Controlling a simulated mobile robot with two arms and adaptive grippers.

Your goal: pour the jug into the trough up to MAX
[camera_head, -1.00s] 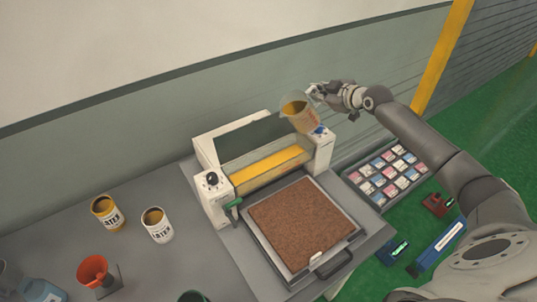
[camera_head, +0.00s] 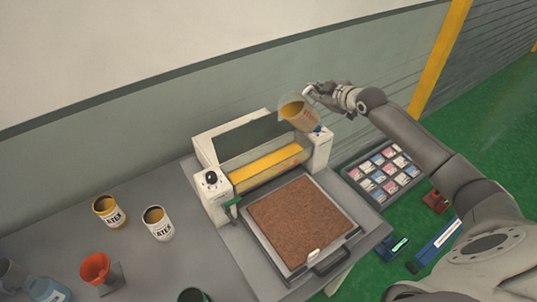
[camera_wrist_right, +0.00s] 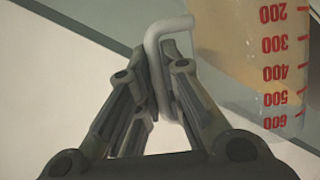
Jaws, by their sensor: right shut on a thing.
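The clear jug (camera_head: 297,112) holds yellow-orange liquid and is tilted above the right end of the machine. My right gripper (camera_head: 317,92) is shut on its handle. In the right wrist view, the fingers (camera_wrist_right: 158,90) close around the pale handle (camera_wrist_right: 172,60), and red graduation numbers show on the jug wall (camera_wrist_right: 235,70). The trough (camera_head: 268,165) is the long channel across the machine's front, with yellow-orange liquid in it. I cannot make out a MAX mark or a pouring stream. My left gripper is not in view.
A brown panel in a framed tray (camera_head: 247,222) lies before the machine (camera_head: 207,165). A case of small cards (camera_head: 350,172) lies at the right.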

